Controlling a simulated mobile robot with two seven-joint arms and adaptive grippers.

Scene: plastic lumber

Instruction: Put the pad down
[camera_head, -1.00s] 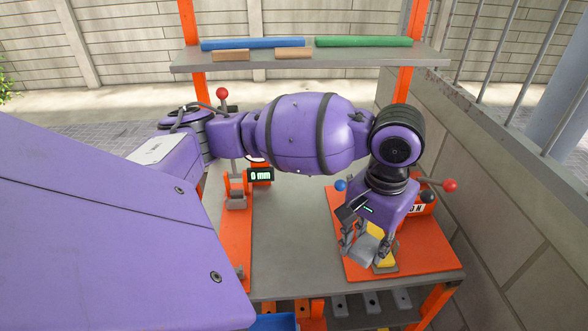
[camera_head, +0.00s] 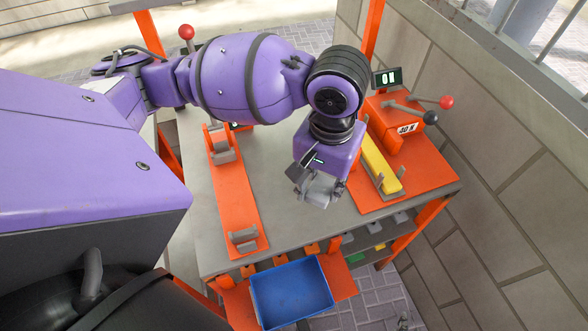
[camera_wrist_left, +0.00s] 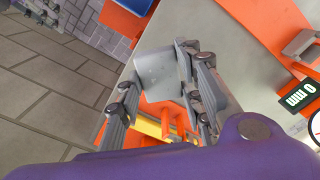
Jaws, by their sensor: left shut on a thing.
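The pad (camera_head: 324,188) is a plain grey block. My left gripper (camera_head: 316,196) comes down from above and is shut on it. The wrist view also shows the pad (camera_wrist_left: 157,72) between the two fingers. In the head view the pad appears over the bare grey bench top (camera_head: 285,215), between two orange fixtures. I cannot tell whether it touches the bench. Fingers cover part of the pad. My right gripper is not in view.
Right of the gripper is an orange press (camera_head: 405,140) with levers and a yellow bar (camera_head: 380,165). A long orange fixture (camera_head: 232,190) lies to the left. A blue crate (camera_head: 290,292) sits below the bench's front edge. A wall bounds the right side.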

